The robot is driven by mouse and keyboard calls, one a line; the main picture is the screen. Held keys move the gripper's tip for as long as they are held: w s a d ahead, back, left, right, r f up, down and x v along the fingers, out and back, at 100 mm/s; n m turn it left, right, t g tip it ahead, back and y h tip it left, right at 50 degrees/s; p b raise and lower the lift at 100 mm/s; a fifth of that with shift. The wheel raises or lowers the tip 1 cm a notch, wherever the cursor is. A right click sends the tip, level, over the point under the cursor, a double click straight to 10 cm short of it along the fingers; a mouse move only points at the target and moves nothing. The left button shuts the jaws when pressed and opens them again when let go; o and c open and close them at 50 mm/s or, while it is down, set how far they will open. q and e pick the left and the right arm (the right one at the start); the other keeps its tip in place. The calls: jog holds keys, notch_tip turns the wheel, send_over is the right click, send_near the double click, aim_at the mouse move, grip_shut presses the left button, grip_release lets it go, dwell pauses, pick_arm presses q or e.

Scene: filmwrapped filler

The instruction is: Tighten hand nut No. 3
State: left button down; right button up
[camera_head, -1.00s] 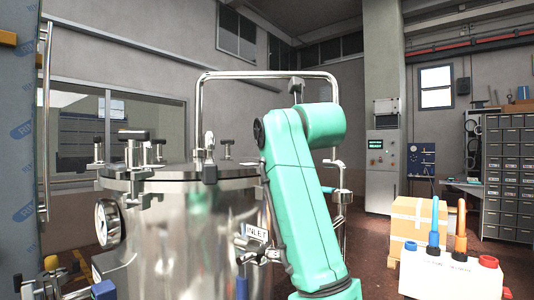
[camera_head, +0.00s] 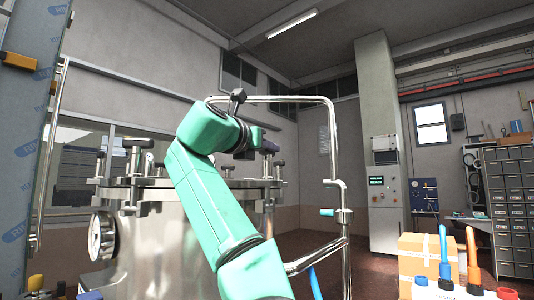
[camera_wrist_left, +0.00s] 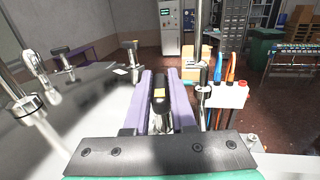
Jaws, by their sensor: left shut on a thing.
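The steel vessel (camera_head: 150,240) stands at the left in the head view, with several black-topped hand nuts around its lid, one of them (camera_head: 137,146) at the near left. My left gripper (camera_head: 266,147) is at the lid's right side, largely hidden behind my teal wrist. In the left wrist view its purple fingers (camera_wrist_left: 165,98) are shut on a black hand nut (camera_wrist_left: 159,92) with a yellow mark on top. I cannot read a number on this nut. Two other hand nuts (camera_wrist_left: 62,56) (camera_wrist_left: 130,50) stand apart along the rim. My right gripper is not in view.
A steel pipe frame (camera_head: 330,130) rises behind and to the right of my left arm. A pressure gauge (camera_head: 101,236) sits on the vessel's left side. A cardboard box (camera_head: 419,258) and a white holder with blue and orange tools (camera_head: 450,292) stand at the lower right.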

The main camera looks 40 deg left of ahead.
pick_arm(q)
jog(key=shift+m+h, duration=0.5)
jog(key=shift+h, duration=0.2)
jog(key=c, duration=0.7)
grip_release()
jog(key=shift+c, duration=0.2)
jog(key=shift+s+f+b, duration=0.1)
jog(key=shift+s+b, duration=0.2)
jog(key=shift+b, duration=0.05)
jog(key=s+d+b, duration=0.2)
jog(key=s+b, duration=0.2)
jog(key=s, duration=0.9)
jog(key=shift+s+b, duration=0.3)
jog(key=shift+s, duration=0.1)
